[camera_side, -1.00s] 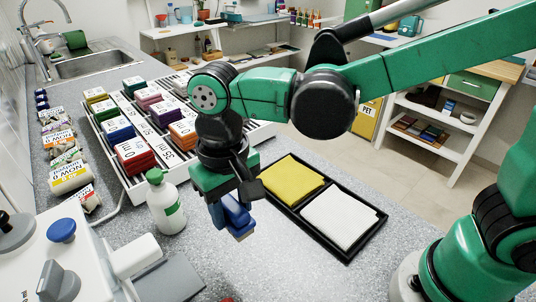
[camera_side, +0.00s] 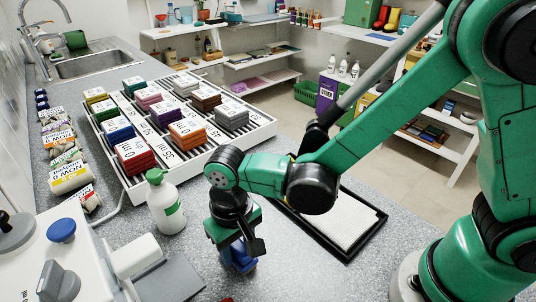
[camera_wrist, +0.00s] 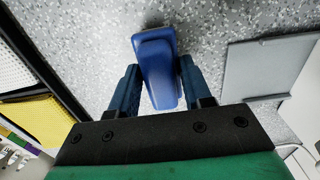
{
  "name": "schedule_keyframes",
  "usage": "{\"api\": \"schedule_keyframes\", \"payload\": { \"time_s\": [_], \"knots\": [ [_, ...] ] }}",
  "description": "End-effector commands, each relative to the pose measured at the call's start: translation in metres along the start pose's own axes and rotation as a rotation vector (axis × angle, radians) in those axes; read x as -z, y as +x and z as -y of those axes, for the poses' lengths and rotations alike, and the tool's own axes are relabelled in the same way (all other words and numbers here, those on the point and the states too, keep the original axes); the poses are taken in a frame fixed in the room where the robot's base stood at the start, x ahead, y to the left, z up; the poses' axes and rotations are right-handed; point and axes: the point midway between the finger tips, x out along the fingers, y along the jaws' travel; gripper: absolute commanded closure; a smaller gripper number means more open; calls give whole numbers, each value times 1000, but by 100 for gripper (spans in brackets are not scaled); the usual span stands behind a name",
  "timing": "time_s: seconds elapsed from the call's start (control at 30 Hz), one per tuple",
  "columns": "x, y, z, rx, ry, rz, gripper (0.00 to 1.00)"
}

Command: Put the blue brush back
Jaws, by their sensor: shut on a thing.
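Whether the brush touches the counter I cannot tell.
A black tray (camera_side: 352,254) with a white cloth (camera_side: 345,220) lies to the right. A white pump bottle (camera_side: 166,205) stands close on the left. A grey plate (camera_side: 178,280) lies to the lower left. A white rack (camera_side: 262,128) of coloured blocks stands behind.

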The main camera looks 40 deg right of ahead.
Motion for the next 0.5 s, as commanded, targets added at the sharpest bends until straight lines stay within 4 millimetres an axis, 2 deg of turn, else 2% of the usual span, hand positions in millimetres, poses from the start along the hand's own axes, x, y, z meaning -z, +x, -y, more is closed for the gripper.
{"api": "schedule_keyframes", "payload": {
  "time_s": [0.1, 0.13, 0.23, 0.5],
  "knots": [
    [0, 3, 0, 0, 0, 0, 100],
    [0, 3, 0, 0, 0, 0, 54],
    [0, 3, 0, 0, 0, 0, 25],
    [0, 2, 0, 0, 0, 0, 25]
  ]
}}
